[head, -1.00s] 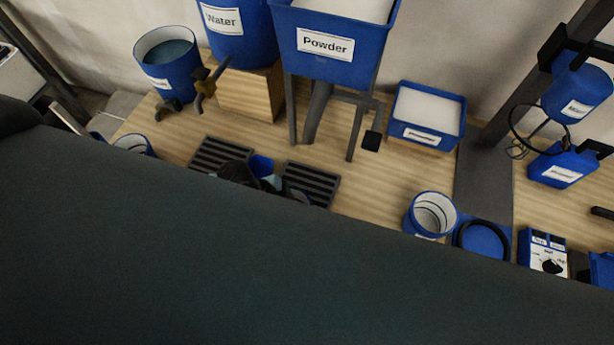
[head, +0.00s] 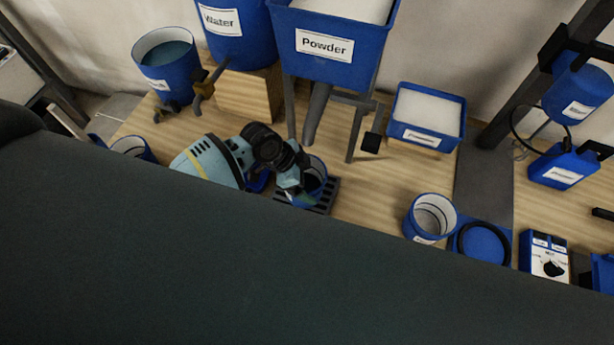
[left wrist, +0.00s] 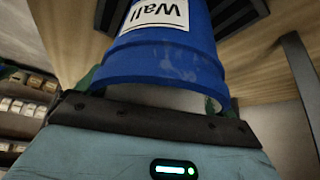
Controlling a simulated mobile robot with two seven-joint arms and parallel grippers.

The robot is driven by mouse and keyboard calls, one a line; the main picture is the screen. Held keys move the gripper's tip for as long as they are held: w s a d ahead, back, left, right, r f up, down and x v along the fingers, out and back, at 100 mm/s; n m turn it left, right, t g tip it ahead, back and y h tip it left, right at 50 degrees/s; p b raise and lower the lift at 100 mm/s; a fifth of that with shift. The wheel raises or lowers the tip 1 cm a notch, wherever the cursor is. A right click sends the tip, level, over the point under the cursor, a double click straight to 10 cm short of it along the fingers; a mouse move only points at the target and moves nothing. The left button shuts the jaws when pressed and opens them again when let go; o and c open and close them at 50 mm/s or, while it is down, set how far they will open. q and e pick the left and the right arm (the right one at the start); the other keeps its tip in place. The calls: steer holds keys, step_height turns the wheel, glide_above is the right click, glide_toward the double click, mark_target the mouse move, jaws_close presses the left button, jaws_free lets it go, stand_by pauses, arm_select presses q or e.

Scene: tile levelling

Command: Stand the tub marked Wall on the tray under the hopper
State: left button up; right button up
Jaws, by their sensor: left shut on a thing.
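The blue tub marked Wall (left wrist: 165,65) fills the upper middle of the left wrist view, its white label partly cut off at the top. In the head view the tub (head: 317,176) is over the dark slatted tray (head: 325,205) below the hopper marked Powder (head: 335,45). I cannot tell whether its base touches the tray. My left gripper (head: 296,184) is shut on the tub from its left side; its fingers are partly hidden. The tray also shows behind the tub in the left wrist view (left wrist: 240,14). My right gripper is not in view.
A Water container (head: 235,35) stands on a wooden block (head: 250,98) at left. A box of white powder (head: 428,115) sits right of the hopper legs. An empty blue tub (head: 432,217) stands farther right. A large dark shape hides the lower foreground.

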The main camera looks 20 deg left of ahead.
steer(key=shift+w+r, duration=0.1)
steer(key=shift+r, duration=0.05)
arm_select(q)
steer(key=shift+f, duration=0.2)
steer(key=o, duration=0.9)
steer(key=shift+a+r, duration=0.15)
steer(key=shift+r, duration=0.3)
steer(key=p+v, duration=0.1)
steer(key=v, duration=1)
steer(key=shift+s+r, duration=0.15)
steer(key=shift+s, duration=0.1)
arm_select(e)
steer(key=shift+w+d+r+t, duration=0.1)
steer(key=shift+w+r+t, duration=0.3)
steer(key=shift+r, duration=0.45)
arm_select(q)
steer(key=shift+a, duration=0.1)
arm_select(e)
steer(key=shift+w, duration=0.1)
